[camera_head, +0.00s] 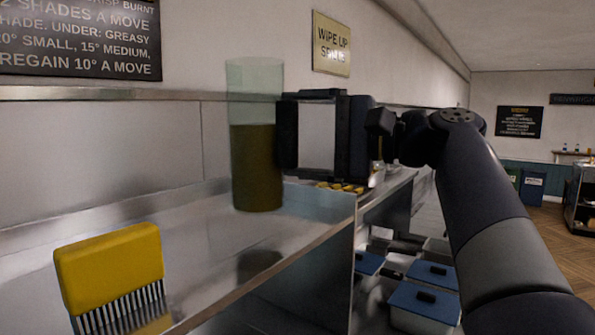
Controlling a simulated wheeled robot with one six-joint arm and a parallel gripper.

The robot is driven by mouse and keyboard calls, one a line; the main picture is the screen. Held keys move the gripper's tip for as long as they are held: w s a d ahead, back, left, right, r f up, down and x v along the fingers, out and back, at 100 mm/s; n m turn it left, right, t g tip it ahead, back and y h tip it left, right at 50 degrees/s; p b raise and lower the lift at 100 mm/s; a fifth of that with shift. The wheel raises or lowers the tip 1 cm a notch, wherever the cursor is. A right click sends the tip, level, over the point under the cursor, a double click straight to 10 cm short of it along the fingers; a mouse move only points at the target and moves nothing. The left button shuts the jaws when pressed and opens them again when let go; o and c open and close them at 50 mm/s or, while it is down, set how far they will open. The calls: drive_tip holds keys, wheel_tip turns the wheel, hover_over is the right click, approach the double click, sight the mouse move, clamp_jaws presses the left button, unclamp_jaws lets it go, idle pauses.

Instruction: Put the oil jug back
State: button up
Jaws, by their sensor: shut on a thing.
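The oil jug (257,165) is a tall clear cylinder, more than half full of dark brown oil, in the middle left of the head view. It is upright.
A wall ledge (120,93) runs behind. Small yellow pieces (340,187) lie beyond the jug. Blue-lidded bins (423,296) stand low on the right. The counter between brush and jug is clear.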

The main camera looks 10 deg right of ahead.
drive_tip(key=shift+s+f, duration=0.1)
drive_tip(key=shift+f, duration=2.05)
drive_tip(key=shift+f+b, duration=0.1)
drive_tip(key=shift+b, duration=0.25)
drive_tip(key=o, duration=1.4)
drive_tip(key=b+v, duration=0.1)
drive_tip(key=v, duration=1.1)
